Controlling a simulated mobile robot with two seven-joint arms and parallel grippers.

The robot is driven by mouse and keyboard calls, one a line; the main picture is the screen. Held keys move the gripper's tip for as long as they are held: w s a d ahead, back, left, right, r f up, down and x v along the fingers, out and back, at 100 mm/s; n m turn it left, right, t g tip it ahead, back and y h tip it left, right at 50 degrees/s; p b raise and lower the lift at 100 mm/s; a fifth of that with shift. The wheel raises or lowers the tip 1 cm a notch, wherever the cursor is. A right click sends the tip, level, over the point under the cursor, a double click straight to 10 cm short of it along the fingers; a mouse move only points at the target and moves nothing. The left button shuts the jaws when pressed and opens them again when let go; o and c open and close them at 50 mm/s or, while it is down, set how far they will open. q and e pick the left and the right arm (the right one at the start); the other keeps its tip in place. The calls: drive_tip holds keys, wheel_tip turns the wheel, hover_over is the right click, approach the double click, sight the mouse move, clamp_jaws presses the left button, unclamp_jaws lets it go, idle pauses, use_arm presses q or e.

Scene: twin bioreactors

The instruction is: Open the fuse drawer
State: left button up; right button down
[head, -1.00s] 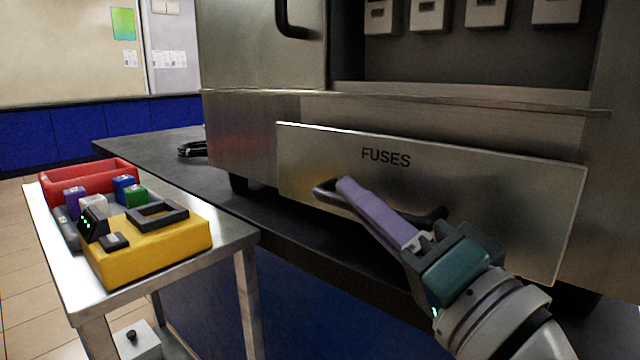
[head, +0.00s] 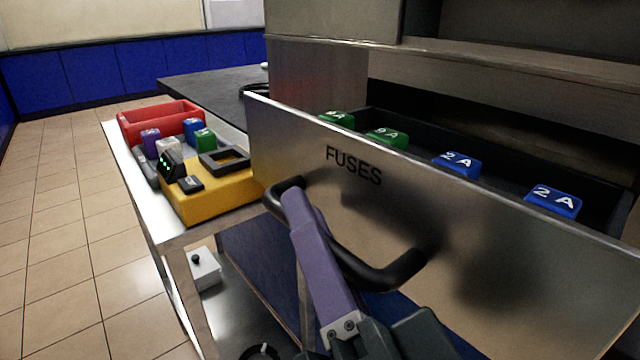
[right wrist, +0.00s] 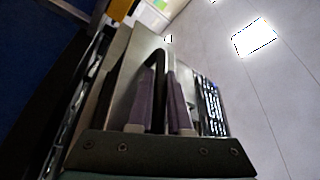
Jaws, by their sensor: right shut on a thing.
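The fuse drawer (head: 300,140) has a steel front marked FUSES and is pulled out from the cabinet. Its inside shows from above, with green fuses (head: 387,138) and blue 2 A fuses (head: 457,165) in a row. Its black bar handle (head: 365,272) sits low on the front. My right gripper (head: 292,200) is shut on the handle near its left end. In the right wrist view its two purple fingers (right wrist: 162,105) lie on either side of the dark handle bar (right wrist: 158,62). My left gripper is not in view.
A steel cart (head: 135,190) stands left of the drawer, close to its left edge. It carries a red bin (head: 160,118), a yellow device (head: 215,195) and several coloured blocks. A white box (head: 205,272) sits on its lower level. Tiled floor is free at the left.

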drive_tip(key=c, duration=0.8)
unclamp_jaws()
drive_tip(key=shift+c, duration=0.2)
drive_tip(key=shift+s, duration=0.1)
drive_tip(key=shift+s+d+f, duration=0.1)
drive_tip(key=shift+s+d, duration=0.05)
drive_tip(key=shift+s, duration=0.2)
drive_tip(key=v, duration=0.9)
